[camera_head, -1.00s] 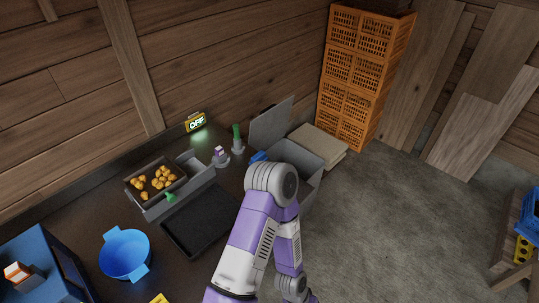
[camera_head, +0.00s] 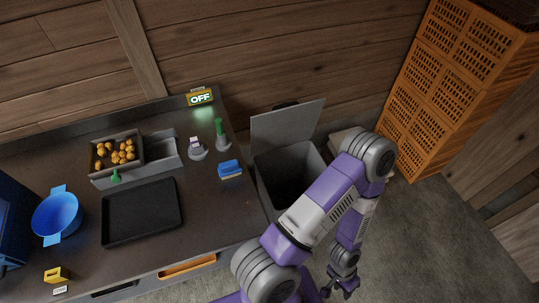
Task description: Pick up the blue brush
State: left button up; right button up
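The blue brush (camera_head: 229,168) lies on the dark counter near its right end, with a pale tan underside showing below the blue top. My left gripper (camera_head: 340,290) hangs low at the bottom of the view, right of the counter and well apart from the brush. Its dark fingers look spread, with nothing seen between them. My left arm bends up to a high elbow and back down to this gripper. My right gripper is out of view.
A grey bin (camera_head: 266,190) with a raised lid stands beside the counter, between brush and arm. Behind the brush are a green-handled brush (camera_head: 221,135) and a small purple-topped item (camera_head: 196,148). A black tray (camera_head: 141,212) lies left. Orange crates (camera_head: 440,90) stand right.

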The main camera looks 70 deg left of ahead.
aim_at(232, 167)
jog(key=i, duration=0.4)
jog(key=u, duration=2.9)
